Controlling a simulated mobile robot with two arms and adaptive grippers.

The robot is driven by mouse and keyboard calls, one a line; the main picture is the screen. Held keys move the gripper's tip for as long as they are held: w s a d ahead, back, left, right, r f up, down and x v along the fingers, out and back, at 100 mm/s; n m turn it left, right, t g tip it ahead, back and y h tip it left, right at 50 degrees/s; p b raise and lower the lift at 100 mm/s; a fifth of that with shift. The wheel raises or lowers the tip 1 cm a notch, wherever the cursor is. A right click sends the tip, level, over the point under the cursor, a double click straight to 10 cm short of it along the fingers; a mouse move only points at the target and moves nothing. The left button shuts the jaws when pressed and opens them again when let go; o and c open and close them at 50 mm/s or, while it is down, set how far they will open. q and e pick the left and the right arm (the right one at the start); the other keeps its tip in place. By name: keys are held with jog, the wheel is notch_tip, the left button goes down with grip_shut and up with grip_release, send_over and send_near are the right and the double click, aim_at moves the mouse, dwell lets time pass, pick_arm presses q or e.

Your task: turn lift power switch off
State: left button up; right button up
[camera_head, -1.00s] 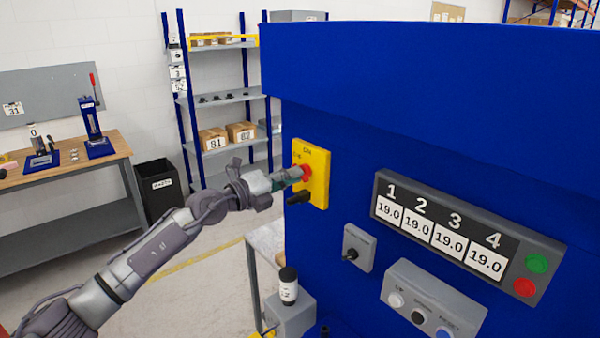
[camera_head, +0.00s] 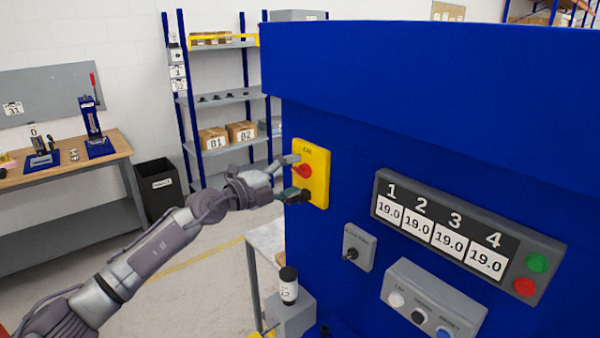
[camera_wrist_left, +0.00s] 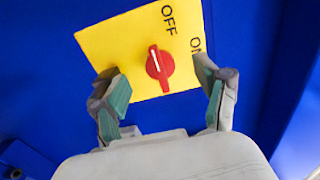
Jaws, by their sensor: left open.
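The red power switch knob (camera_head: 302,171) sits on a yellow plate (camera_head: 319,176) on the side of the blue machine. In the left wrist view the knob (camera_wrist_left: 159,65) has a white line, whose outer end lies on the side of the word OFF rather than ON. My left gripper (camera_head: 289,177) is open in front of the plate. Its fingers (camera_wrist_left: 164,92) stand on either side of the knob, apart from it, with nothing between them. Whether the fingertips touch the plate I cannot tell. My right gripper is in neither view.
The machine's display panel (camera_head: 440,230), a grey switch box (camera_head: 358,247) and a button box (camera_head: 433,300) are to the right. Open floor lies to the left.

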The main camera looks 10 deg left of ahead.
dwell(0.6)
pick_arm(q)
jog(key=v, duration=0.7)
dwell(0.4)
jog(key=shift+d, duration=0.1)
